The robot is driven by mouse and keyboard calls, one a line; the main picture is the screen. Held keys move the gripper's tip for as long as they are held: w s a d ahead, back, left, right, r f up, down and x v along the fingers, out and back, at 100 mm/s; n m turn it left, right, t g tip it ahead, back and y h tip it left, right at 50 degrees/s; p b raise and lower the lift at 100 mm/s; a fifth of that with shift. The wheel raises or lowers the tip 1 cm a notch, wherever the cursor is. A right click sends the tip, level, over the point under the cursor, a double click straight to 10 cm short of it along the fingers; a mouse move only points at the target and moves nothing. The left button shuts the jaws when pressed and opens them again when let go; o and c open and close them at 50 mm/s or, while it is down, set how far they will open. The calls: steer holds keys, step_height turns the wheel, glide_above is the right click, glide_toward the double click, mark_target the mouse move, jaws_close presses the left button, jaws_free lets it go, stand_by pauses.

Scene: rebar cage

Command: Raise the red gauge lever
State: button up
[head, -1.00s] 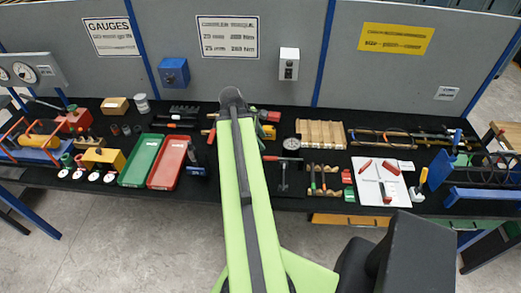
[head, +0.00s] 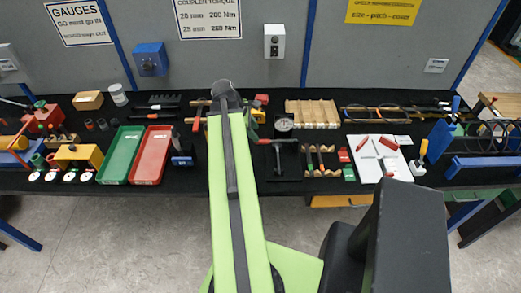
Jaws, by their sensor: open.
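At the left end of the black bench, a red block (head: 42,115) with a dark rod behind it stands near the picture edge. I cannot tell for sure which of these is the red gauge lever. My green arm rises through the middle of the head view, its dark far end over the bench, well right of these parts. My gripper's fingers do not show.
A yellow block (head: 78,156) with several white dials, a green tray (head: 119,155) and a red tray (head: 152,155) lie between the left end and my arm. Tools, a wooden rack (head: 312,113) and a white sheet (head: 379,158) lie right. Grey floor (head: 110,235) is clear in front.

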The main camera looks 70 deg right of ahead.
mark_target(262, 141)
steer(key=b+x, duration=0.4)
steer(key=x, duration=0.3)
steer(key=shift+b, duration=0.3)
steer(key=shift+s+r, duration=0.1)
steer(key=c, duration=0.8)
jaws_close()
